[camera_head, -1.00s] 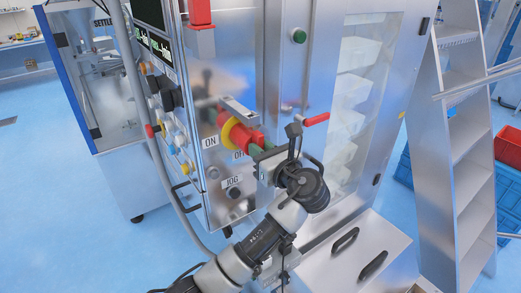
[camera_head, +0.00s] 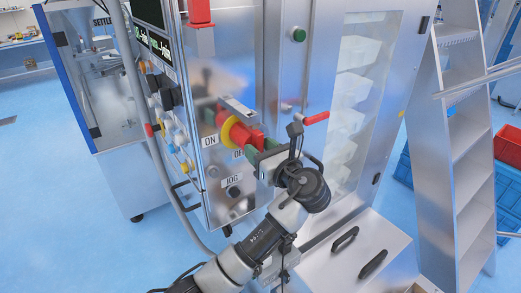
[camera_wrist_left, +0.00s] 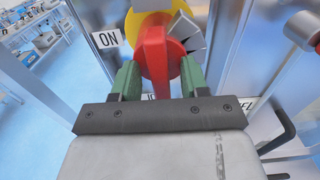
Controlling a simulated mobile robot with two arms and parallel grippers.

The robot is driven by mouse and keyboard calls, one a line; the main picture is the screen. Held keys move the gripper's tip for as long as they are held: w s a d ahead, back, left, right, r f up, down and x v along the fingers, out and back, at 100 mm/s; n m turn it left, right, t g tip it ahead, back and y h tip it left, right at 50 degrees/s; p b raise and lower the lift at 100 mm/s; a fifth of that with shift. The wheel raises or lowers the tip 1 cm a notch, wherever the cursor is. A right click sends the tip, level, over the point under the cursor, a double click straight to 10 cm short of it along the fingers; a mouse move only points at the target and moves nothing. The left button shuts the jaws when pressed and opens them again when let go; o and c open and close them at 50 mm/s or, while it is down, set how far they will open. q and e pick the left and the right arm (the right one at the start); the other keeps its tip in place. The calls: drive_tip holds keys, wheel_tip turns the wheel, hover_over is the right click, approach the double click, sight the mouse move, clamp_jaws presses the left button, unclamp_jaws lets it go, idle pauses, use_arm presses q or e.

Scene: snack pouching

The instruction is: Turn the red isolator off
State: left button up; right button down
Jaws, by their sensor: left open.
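The red isolator handle (camera_head: 241,133) sits on a yellow ring on the front of the steel cabinet, with an ON label to its left and a partly hidden OFF label below. My left gripper (camera_head: 260,153) is at the handle, coming from the lower right. In the left wrist view the red handle (camera_wrist_left: 154,52) stands between the two green fingers of my left gripper (camera_wrist_left: 160,78). The fingers are open, one on each side of it. I cannot tell whether either finger touches it. The right gripper is out of view.
A grey metal bracket (camera_head: 237,107) juts out just above the isolator. A JOG knob (camera_head: 233,192) lies below it. A red lever (camera_head: 315,118) is on the door to the right. A ladder (camera_head: 457,150) stands farther right, and the blue floor at left is clear.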

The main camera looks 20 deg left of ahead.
use_arm(q)
drive_tip(key=b+v, duration=0.4)
drive_tip(key=v, duration=0.6)
drive_tip(key=shift+s+d, duration=0.2)
drive_tip(key=shift+d, duration=0.1)
